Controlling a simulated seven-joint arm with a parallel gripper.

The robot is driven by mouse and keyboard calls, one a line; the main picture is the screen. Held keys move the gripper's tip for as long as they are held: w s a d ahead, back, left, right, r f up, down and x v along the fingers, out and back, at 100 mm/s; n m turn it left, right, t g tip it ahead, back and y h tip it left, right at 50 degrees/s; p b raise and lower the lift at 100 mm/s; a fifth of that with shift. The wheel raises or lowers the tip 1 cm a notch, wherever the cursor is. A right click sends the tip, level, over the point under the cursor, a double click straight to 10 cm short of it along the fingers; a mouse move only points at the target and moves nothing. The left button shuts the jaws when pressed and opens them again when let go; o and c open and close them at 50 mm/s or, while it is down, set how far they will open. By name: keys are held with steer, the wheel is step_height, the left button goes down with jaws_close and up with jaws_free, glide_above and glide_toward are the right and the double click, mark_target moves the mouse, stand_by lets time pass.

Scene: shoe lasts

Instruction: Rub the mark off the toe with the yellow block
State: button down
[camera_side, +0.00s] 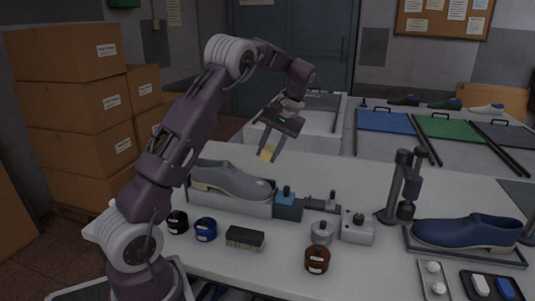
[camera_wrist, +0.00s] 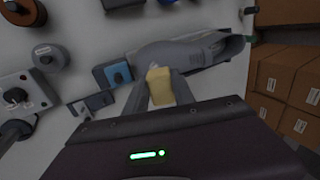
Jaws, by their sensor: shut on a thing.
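My gripper (camera_side: 269,154) is shut on the yellow block (camera_side: 267,153) and holds it in the air above the toe end of the grey shoe (camera_side: 232,181). In the wrist view the yellow block (camera_wrist: 159,86) sits between the two fingers. The grey shoe (camera_wrist: 196,50) lies behind it there, its toe partly hidden by the block and fingers. In the side view the shoe rests on a grey stand, toe to the right, against a blue clamp (camera_side: 288,206).
Jars (camera_side: 205,230), a dark brush (camera_side: 245,238) and a brown pot (camera_side: 317,260) stand along the front of the table. A grey box with a knob (camera_side: 357,228) and a drill-like stand (camera_side: 402,190) are to the right. A blue shoe (camera_side: 465,232) lies on a tray.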

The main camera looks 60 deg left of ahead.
mark_target(264, 158)
steer(key=shift+f, duration=0.1)
steer(key=shift+x, duration=3.25)
steer(key=shift+x, duration=1.1)
steer(key=shift+w+d+f, duration=0.25)
steer(key=shift+w+d, duration=0.35)
steer(key=shift+w+d+f, duration=0.3)
steer(key=shift+w+d, duration=0.3)
steer(key=shift+d, duration=0.05)
steer(key=shift+f, duration=0.15)
steer(key=shift+s+a+r, duration=0.3)
steer(key=shift+s+a, duration=0.45)
steer(key=shift+s, duration=0.05)
steer(key=shift+s+a+r, duration=0.25)
steer(key=shift+s+a, duration=0.45)
steer(key=shift+s, duration=0.05)
steer(key=shift+r, duration=0.1)
steer(key=shift+v, duration=3.05)
